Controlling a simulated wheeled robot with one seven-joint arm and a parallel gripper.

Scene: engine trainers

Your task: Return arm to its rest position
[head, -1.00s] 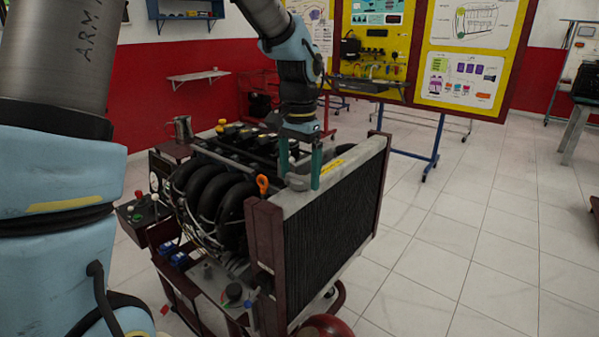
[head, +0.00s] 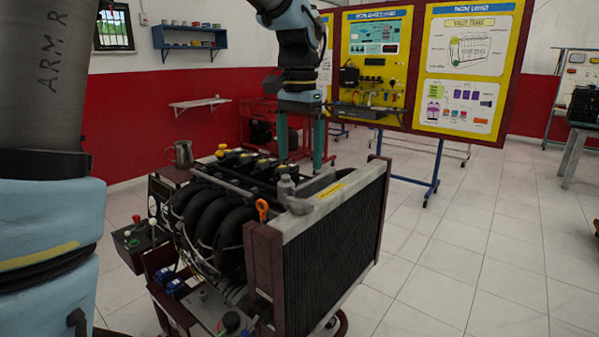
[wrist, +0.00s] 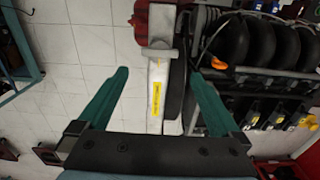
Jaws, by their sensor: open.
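My gripper (head: 300,145) hangs above the engine trainer (head: 240,195), over the top of its radiator (head: 335,225). Its two green fingers point down, spread apart and empty. In the wrist view my gripper (wrist: 160,95) is also open, with the pale radiator top (wrist: 157,85) and its yellow label showing between and beyond the fingers. A small grey bottle-shaped part (head: 286,188) stands on the radiator's top edge below the fingers, apart from them.
An orange-handled dipstick (head: 262,208) sticks up beside the black intake pipes (head: 205,205). A metal jug (head: 184,154) stands behind the engine. Yellow display boards (head: 375,65) stand at the back. The tiled floor (head: 470,240) at right is clear.

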